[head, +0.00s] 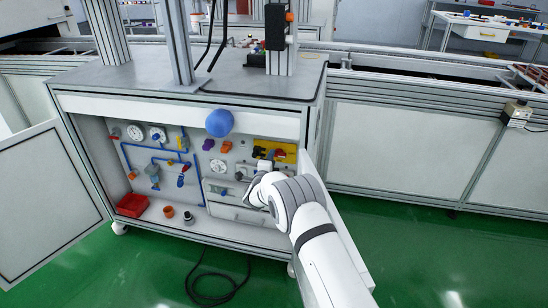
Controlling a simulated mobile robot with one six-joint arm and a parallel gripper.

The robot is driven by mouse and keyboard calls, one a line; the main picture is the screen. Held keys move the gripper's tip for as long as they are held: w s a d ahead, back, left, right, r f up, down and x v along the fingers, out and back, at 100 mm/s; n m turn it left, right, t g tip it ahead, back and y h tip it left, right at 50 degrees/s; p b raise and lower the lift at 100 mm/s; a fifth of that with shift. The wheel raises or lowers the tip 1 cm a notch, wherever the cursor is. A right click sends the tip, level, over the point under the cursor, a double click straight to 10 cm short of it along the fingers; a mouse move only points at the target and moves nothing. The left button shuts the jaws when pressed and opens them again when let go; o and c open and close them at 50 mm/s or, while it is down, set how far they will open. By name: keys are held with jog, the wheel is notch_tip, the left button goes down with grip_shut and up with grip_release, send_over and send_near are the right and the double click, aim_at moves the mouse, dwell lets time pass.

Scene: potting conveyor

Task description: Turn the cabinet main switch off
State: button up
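The cabinet (180,103) stands open, with valves, gauges and switches on its grey inner back panel. A yellow plate (288,147) with dark and red parts on it is at the upper right of this panel; it looks like the main switch, but the handle's position is too small to tell. My white arm reaches in from the lower right. My gripper (262,172) is at the right part of the panel, just below the yellow plate. Its fingers are small and partly hidden by my wrist, so I cannot tell whether they touch anything or are open.
A blue ball-shaped part (219,123) sits at the cabinet's upper front edge. The left door (45,190) is swung wide open. A red bin (132,205) and small parts lie on the cabinet floor. A black cable (215,297) coils on the green floor.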

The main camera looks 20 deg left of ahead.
jog(key=s+p, duration=0.1)
jog(key=s, duration=0.4)
jog(key=shift+s+d, duration=0.15)
jog(key=shift+s, duration=0.2)
jog(key=shift+r, duration=0.1)
